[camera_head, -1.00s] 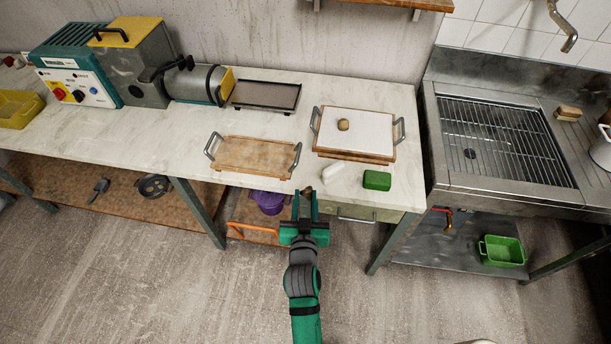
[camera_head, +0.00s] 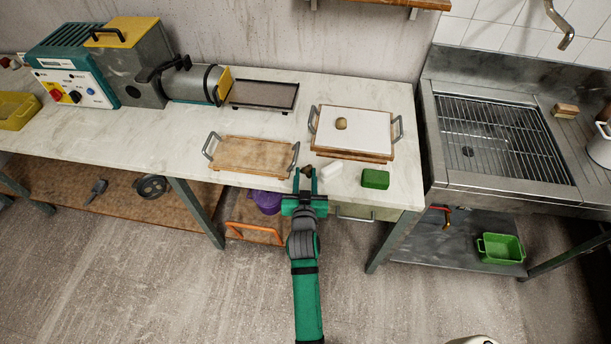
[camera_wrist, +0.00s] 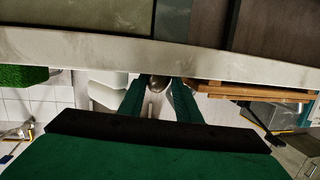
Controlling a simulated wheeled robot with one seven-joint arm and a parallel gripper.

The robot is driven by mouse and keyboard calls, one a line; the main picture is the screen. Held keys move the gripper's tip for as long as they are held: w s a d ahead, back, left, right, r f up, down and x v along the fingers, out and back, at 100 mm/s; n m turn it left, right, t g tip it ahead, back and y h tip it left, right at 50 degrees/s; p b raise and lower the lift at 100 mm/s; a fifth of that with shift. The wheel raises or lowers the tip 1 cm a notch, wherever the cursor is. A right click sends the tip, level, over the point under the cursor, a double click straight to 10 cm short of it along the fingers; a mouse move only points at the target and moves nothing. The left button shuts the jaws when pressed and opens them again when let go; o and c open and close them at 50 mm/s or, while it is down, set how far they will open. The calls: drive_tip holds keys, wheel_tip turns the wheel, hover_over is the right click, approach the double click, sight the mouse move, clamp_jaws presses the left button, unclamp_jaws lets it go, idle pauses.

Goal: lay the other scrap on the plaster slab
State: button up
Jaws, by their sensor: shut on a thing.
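The plaster slab (camera_head: 370,125) is a white plate on a wooden board with grey handles, at the back right of the counter. One tan, rounded scrap (camera_head: 341,123) lies on its left-middle part. My gripper (camera_head: 305,180) is at the counter's front edge, left of and nearer than the slab. It is shut on a small brown scrap (camera_head: 307,169) at its fingertips. In the wrist view the held scrap (camera_wrist: 157,83) shows between the two green fingers, partly hidden by them.
An empty wooden board with handles (camera_head: 252,153) lies left of the slab. A white block (camera_head: 329,170) and a green block (camera_head: 375,179) lie in front of the slab, right of my gripper. A dark tray (camera_head: 263,95) stands behind. A sink (camera_head: 500,145) is at right.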

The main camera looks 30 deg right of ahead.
drive_tip(key=shift+w+a, duration=0.1)
drive_tip(key=shift+a, duration=0.05)
drive_tip(key=o, duration=0.8)
drive_tip(key=shift+a+f, duration=0.1)
drive_tip(key=shift+s, duration=0.2)
drive_tip(key=v, duration=1.2)
